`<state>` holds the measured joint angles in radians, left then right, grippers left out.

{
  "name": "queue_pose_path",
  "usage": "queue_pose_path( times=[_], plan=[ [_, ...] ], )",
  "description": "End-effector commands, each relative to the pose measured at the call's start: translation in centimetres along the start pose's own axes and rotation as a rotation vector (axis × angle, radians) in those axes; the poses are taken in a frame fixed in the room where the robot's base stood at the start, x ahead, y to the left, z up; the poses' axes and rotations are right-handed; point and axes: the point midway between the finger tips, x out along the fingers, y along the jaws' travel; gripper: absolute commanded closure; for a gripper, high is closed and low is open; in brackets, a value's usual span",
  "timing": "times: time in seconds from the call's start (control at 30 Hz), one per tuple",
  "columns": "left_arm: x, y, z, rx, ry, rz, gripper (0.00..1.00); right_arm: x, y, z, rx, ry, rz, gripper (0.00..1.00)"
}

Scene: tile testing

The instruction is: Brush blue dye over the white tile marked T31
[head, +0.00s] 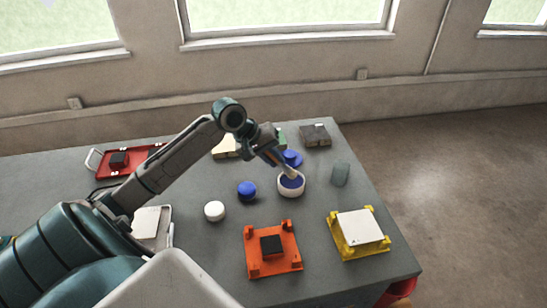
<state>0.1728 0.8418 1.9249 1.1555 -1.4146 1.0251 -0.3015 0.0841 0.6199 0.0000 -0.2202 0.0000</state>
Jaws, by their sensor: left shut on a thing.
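My left gripper (270,151) is shut on a brush (288,170) and holds it tilted over a white bowl (290,192) of blue dye (292,181). The brush's lower end is at the dye; I cannot tell how deep it reaches. A white tile (360,226) lies on a yellow stand at the table's right. Another pale flat piece (151,226) lies at the left, partly hidden by my arm. No T31 marking is readable. My right gripper is not in view.
An orange stand (273,262) with a black block is at the front. A blue round piece (247,190), a white round piece (214,210) and a grey-green cup (341,174) stand near the bowl. A red tray (133,171) is at the left, a dark block (315,135) at the back.

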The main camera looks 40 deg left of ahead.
Motion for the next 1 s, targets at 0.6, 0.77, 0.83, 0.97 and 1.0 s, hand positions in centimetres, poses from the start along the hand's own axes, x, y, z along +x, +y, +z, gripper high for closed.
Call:
queue_pose_path(
  times=[0.6,0.77,0.83,0.97,1.0],
  plan=[
    [0.51,-0.32,0.06,-0.001,0.000,0.001,1.00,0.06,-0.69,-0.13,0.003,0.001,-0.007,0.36],
    [0.67,-0.43,0.07,-0.001,0.000,0.001,1.00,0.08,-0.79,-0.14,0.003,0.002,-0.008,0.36],
    [0.74,-0.48,0.08,0.000,0.000,0.001,1.00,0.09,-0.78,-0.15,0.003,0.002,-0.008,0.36],
    [0.87,-0.57,0.09,0.000,0.000,0.001,1.00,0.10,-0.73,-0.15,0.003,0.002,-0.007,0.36],
    [0.91,-0.60,0.10,0.000,0.000,0.000,1.00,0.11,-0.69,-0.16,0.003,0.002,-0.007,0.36]
  ],
)
